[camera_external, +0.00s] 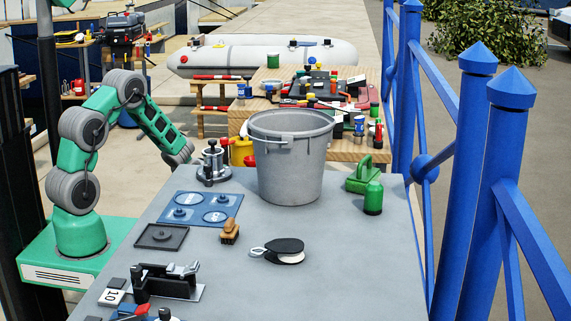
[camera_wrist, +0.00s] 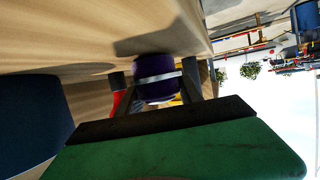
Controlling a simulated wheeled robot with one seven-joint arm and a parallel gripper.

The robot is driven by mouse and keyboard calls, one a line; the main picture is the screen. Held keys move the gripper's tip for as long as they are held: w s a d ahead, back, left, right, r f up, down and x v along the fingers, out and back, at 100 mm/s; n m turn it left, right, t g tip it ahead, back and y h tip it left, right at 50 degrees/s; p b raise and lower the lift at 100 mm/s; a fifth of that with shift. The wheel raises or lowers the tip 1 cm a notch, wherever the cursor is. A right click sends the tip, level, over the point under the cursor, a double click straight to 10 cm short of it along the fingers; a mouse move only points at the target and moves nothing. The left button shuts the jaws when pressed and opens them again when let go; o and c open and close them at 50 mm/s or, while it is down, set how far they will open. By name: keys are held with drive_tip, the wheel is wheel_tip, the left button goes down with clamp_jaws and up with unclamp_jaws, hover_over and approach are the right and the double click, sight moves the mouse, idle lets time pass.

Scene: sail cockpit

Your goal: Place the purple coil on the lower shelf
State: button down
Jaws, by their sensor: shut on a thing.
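The purple coil (camera_wrist: 156,92), with a pale band around it, is between the dark fingers of my gripper (camera_wrist: 160,78) in the wrist view. The gripper is shut on it. A tan wooden surface (camera_wrist: 95,28) lies close beyond the coil; I cannot tell whether the coil touches it. In the external view my green and grey arm reaches down behind the grey table, and its gripper and the coil are hidden. Wooden stepped shelves (camera_external: 209,79) stand behind the table, left of the wooden workbench (camera_external: 345,150); I cannot tell which one is the lower shelf.
The grey table (camera_external: 340,270) holds a grey bucket (camera_external: 290,160), a metal winch (camera_external: 213,163), a blue panel (camera_external: 202,209), a brush (camera_external: 230,231) and a black pulley block (camera_external: 283,248). Blue railings (camera_external: 480,180) stand at the right. A red object (camera_wrist: 117,101) shows beside the coil.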

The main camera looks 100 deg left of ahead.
drive_tip(key=shift+f, duration=0.2)
drive_tip(key=c, duration=0.8)
unclamp_jaws()
drive_tip(key=shift+d+r, duration=0.2)
drive_tip(key=shift+r, duration=0.15)
drive_tip(key=p+v, duration=0.1)
drive_tip(key=v, duration=1)
drive_tip(key=shift+s+d+r, duration=0.15)
drive_tip(key=shift+d, duration=0.15)
drive_tip(key=shift+o, duration=0.2)
